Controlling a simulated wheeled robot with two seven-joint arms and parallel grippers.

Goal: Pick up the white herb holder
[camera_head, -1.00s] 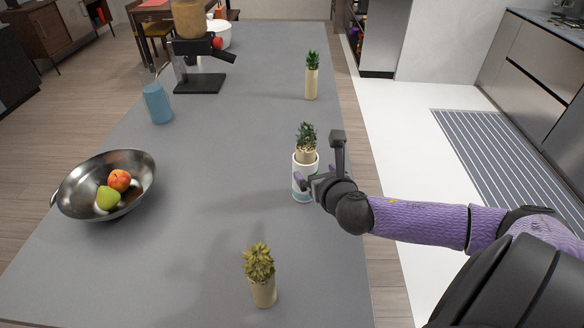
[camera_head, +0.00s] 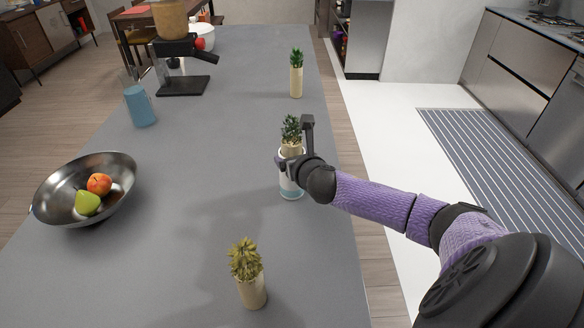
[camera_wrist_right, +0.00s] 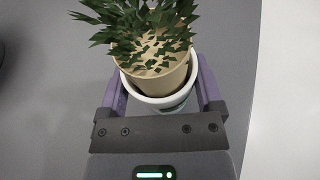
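The white herb holder (camera_head: 291,188), a white cup with a teal lower band, stands upright on the grey counter (camera_head: 200,215). A beige pot (camera_head: 291,150) with a dark green plant (camera_head: 291,128) sits inside it. My right gripper (camera_head: 286,165) is at the holder, covering part of its right side. In the right wrist view the purple fingers (camera_wrist_right: 162,92) stand wide apart, one each side of the holder's white rim (camera_wrist_right: 160,104). Any small gap between fingers and holder cannot be made out. My left gripper is out of view.
A potted plant (camera_head: 297,75) stands farther back and a yellowish one (camera_head: 248,275) stands nearer. A metal bowl (camera_head: 115,185) with fruit, a blue cup (camera_head: 141,107) and a black appliance (camera_head: 183,85) are on the left. The counter left of the holder is clear.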

